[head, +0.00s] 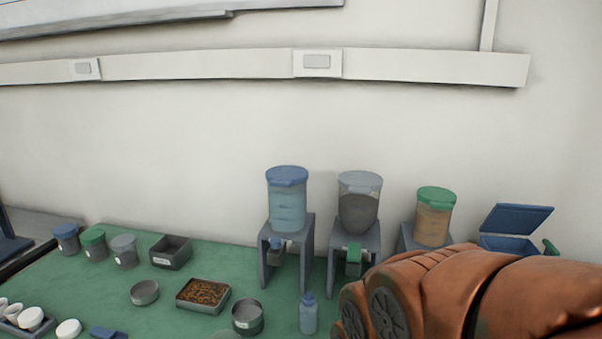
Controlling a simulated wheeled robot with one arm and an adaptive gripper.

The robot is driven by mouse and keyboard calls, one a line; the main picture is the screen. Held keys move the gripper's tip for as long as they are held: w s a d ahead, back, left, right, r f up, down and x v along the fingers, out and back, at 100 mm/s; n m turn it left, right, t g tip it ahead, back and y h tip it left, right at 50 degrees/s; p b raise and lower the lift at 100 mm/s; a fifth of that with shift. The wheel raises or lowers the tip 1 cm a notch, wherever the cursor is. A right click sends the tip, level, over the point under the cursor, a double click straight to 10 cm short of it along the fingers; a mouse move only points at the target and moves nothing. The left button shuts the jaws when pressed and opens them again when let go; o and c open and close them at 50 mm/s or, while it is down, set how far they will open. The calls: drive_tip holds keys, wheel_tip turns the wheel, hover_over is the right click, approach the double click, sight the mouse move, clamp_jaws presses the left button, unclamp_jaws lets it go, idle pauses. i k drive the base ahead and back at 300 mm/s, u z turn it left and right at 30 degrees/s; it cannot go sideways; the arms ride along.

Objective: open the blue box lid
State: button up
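The blue box (509,243) stands at the far right of the green bench in the head view. Its blue lid (518,218) is raised and tilted over the box. My copper-coloured arm crosses the lower right and hides the front of the box. My gripper is not visible in this view. A small green thing (550,247) shows at the right side of the box; I cannot tell what it is.
Three dispensers on grey stands, with a blue-lidded jar (287,200), a grey-lidded jar (359,203) and a green-lidded jar (434,217), stand left of the box. A small bottle (308,314), tray (203,295) and cups occupy the bench (105,285).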

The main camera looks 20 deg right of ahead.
sight(515, 219)
drive_tip(key=u, duration=1.25)
drive_tip(key=k, duration=1.25)
drive_tip(key=z, duration=1.4)
